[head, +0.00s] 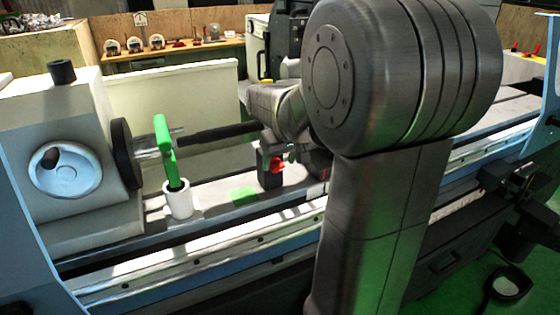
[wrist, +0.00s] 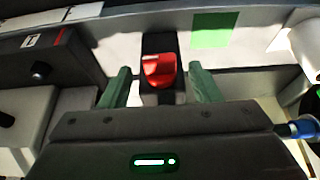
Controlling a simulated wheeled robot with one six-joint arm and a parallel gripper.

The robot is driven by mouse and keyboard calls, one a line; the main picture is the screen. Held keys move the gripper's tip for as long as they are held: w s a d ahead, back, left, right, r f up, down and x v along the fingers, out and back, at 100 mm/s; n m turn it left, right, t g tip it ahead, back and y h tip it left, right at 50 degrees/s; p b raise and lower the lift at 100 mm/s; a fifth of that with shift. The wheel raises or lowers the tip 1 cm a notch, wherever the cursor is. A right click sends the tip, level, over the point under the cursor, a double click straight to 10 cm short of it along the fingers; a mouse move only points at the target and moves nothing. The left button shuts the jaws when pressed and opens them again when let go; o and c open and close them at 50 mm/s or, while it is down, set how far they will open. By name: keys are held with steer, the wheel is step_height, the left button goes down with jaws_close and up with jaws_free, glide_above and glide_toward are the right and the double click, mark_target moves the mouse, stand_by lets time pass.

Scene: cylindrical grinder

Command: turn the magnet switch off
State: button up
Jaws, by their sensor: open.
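The magnet switch is a red knob (wrist: 158,70) on a dark block (wrist: 160,43), seen near the middle of the wrist view. In the head view the red knob (head: 277,163) shows on its dark block (head: 269,179), on the machine bed left of my arm. My gripper (wrist: 160,76) is open, with one green finger on each side of the knob and block. Gaps show between the fingers and the knob, so I see no grip on it. In the head view my arm hides most of the gripper.
A green square (head: 244,194) lies on the bed left of the block. A white cup (head: 180,200) holding a green-handled tool (head: 163,140) stands farther left, near the headstock with its handwheel (head: 65,169). A dark box (wrist: 50,55) is at the wrist view's left.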

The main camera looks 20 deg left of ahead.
steer(key=shift+w+a+f, duration=0.15)
steer(key=shift+f, duration=0.35)
steer(key=c, duration=1)
